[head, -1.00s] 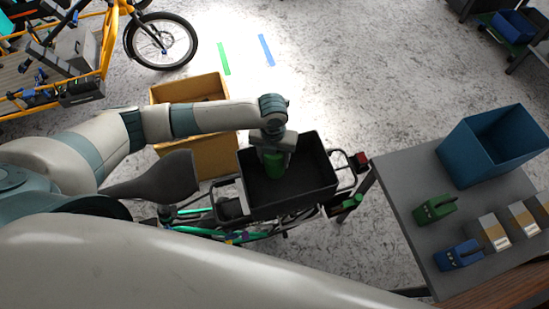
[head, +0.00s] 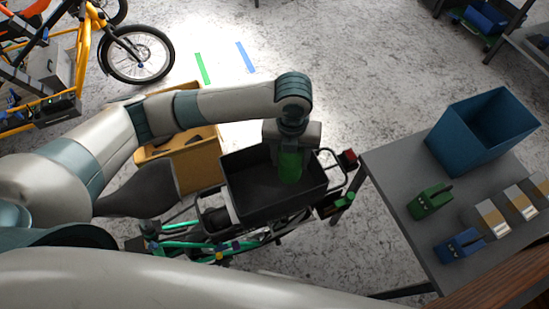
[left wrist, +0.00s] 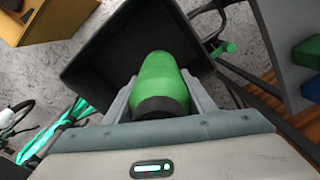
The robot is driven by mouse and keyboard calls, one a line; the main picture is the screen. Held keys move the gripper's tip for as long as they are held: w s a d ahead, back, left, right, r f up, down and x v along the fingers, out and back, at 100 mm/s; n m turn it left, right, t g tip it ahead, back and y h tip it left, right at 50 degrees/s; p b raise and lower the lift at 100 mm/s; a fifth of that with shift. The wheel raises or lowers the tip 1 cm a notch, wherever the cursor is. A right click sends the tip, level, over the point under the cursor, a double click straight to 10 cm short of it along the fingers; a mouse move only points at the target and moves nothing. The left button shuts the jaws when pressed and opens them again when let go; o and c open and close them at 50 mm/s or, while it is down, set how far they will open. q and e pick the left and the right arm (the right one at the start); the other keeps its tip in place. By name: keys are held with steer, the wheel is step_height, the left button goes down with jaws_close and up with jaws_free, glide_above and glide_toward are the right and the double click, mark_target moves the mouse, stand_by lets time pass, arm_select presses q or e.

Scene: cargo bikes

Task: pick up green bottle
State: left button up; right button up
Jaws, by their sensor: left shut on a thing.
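The green bottle (head: 290,167) is in my left gripper (head: 289,154), above the black crate (head: 262,212) on the rear of a cargo bike. In the left wrist view the bottle (left wrist: 161,80) lies between the two grey fingers of the gripper (left wrist: 160,92), which are shut on it. Its dark end points toward the gripper's palm. The crate (left wrist: 95,68) shows behind it and looks otherwise empty. My right gripper is not in view.
A grey table (head: 400,226) at the right holds a blue bin (head: 476,145), a green tool (head: 430,201), a blue tool (head: 461,245) and white-and-tan boxes (head: 492,217). A tan box (head: 197,168) stands behind the bike. An orange bike (head: 92,45) is at the upper left.

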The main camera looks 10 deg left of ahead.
arm_select(q)
steer(key=shift+s+d+r, duration=0.15)
steer(key=shift+d+r, duration=0.2)
steer(key=shift+d, duration=0.2)
steer(key=shift+s+d+r, duration=0.15)
steer(key=shift+d+r, duration=0.15)
steer(key=shift+d, duration=0.2)
steer(key=shift+r, duration=0.15)
